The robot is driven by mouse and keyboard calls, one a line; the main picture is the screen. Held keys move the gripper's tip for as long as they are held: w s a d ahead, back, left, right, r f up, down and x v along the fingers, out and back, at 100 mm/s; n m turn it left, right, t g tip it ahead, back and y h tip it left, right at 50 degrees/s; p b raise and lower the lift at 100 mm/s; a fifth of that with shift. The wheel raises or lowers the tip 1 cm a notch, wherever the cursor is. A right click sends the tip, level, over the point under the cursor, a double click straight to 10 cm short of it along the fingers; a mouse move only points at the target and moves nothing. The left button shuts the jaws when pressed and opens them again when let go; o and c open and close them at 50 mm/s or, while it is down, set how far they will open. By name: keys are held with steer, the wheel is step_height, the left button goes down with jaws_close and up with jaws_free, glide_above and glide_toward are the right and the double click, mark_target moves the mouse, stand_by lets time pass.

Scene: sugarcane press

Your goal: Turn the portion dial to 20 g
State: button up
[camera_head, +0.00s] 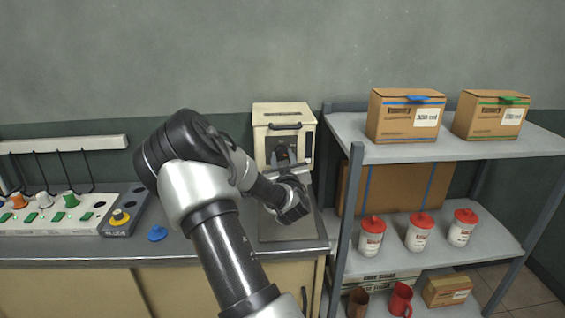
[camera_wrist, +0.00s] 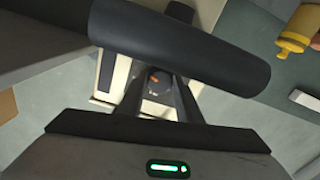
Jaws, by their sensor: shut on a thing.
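A cream machine (camera_head: 283,112) with a dark front panel and a dark handle stands at the back of the counter. In the wrist view, the portion dial (camera_wrist: 153,79) is a small dark knob with an orange mark on the machine's front. The fingers of my gripper (camera_wrist: 160,84) reach it from both sides and are shut on it. In the head view, my gripper (camera_head: 284,170) is at the lower part of the machine's front panel and hides the dial there. The dial's numbers are too small to read.
A thick dark cylinder (camera_wrist: 180,45) crosses the wrist view close to the camera. A grey shelf (camera_head: 390,152) with cartons and red-lidded jars stands right of the machine. A blue knob-like piece (camera_head: 157,233) and a switch panel (camera_head: 60,212) are on the counter at left.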

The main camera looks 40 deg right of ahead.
steer(key=shift+n+b, duration=1.25)
steer(key=shift+n, duration=0.55)
steer(key=o, duration=1)
steer(key=shift+o, duration=0.2)
steer(key=shift+s, duration=0.1)
steer(key=v, duration=1.7)
steer(key=shift+a+p, duration=0.2)
steer(key=shift+p, duration=0.25)
steer(key=shift+s, duration=0.1)
